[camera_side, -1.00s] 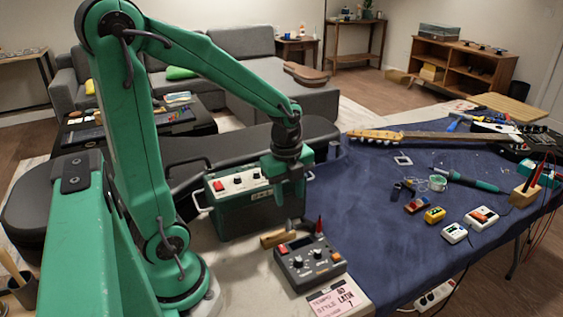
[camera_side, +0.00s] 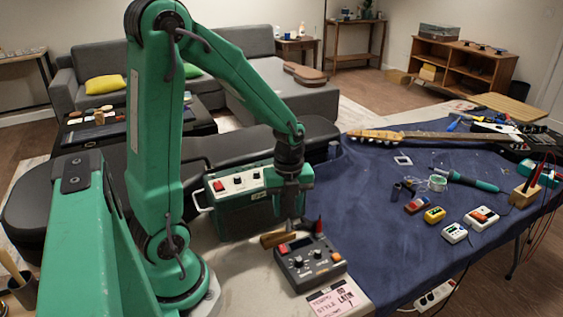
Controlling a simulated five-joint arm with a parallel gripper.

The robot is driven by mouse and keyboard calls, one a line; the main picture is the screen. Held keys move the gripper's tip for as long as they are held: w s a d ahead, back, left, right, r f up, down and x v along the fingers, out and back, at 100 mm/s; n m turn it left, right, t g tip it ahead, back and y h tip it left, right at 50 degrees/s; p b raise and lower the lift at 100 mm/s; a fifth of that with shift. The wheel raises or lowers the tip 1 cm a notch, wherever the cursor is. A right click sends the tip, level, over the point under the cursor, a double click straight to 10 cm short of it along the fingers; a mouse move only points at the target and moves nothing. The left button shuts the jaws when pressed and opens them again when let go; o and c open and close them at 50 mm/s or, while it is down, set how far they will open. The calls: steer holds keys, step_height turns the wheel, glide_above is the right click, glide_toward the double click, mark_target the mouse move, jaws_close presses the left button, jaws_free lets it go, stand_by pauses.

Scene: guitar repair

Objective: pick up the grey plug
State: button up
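My gripper (camera_side: 291,221) points down in front of the green amplifier-like box, just above and behind the dark pedal with knobs (camera_side: 309,262). Its fingers are small and dark, and I cannot tell whether they are open or shut. A grey plug is not clearly visible; the spot at the fingertips, behind the pedal, is largely covered by the gripper. A small wooden piece (camera_side: 272,239) lies at the pedal's back left. A red pointed piece (camera_side: 319,225) stands at its back right.
The green box with knobs and a handle (camera_side: 240,215) stands close behind the gripper. A pink note (camera_side: 334,302) lies in front of the pedal. A blue cloth (camera_side: 375,225) to the right holds a guitar neck (camera_side: 400,135), a yellow device (camera_side: 434,215) and tools.

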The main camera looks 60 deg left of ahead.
mark_target(289, 221)
steer(key=shift+f, duration=0.2)
steer(key=shift+w+f, duration=0.15)
steer(key=shift+f, duration=2.3)
jaws_close()
